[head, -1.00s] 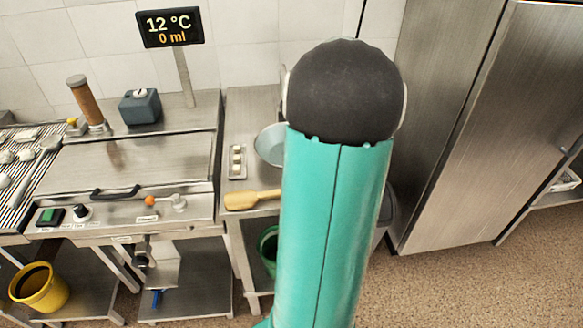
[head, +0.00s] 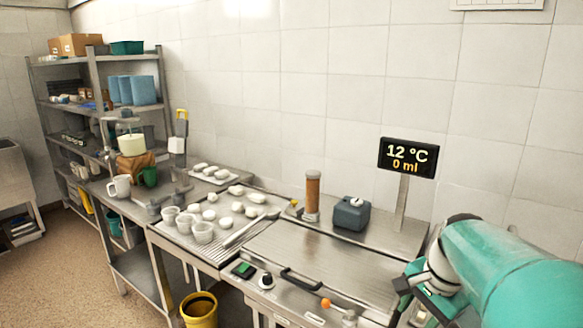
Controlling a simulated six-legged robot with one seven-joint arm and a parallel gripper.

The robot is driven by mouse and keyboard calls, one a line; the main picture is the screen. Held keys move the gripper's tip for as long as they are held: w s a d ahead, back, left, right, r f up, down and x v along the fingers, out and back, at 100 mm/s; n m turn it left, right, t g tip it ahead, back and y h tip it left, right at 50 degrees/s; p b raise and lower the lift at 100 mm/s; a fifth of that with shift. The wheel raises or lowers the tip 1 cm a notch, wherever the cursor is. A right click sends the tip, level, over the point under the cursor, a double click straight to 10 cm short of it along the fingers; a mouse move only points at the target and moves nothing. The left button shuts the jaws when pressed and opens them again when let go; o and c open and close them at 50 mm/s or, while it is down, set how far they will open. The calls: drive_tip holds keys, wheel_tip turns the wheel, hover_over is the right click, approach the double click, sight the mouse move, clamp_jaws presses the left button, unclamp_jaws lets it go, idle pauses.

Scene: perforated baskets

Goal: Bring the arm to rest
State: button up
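My teal arm reaches in from the lower right corner in the head view. Its wrist (head: 436,270) hangs over the right end of the steel cooking unit (head: 320,262). I cannot see anything held.
The steel unit carries a handle, a display (head: 408,157) reading 12 °C and 0 ml, a brown cylinder (head: 312,195) and a grey-blue box (head: 351,213). White cups (head: 202,232) and pale pieces lie on a rack to its left. A shelf (head: 95,110) stands at the far left. A yellow bucket (head: 199,310) sits below.

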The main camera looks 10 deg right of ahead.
drive_tip(key=s+a+r+n+t, duration=0.1)
drive_tip(key=s+a+n, duration=0.2)
drive_tip(key=a+n, duration=0.4)
drive_tip(key=s+a+n+t, duration=0.2)
drive_tip(key=a+n, duration=0.6)
drive_tip(key=a, duration=0.4)
drive_tip(key=shift+s+a+r+h, duration=0.35)
drive_tip(key=shift+s+h, duration=0.05)
drive_tip(key=shift+s, duration=0.1)
drive_tip(key=shift+c, duration=1)
drive_tip(key=shift+d, duration=0.1)
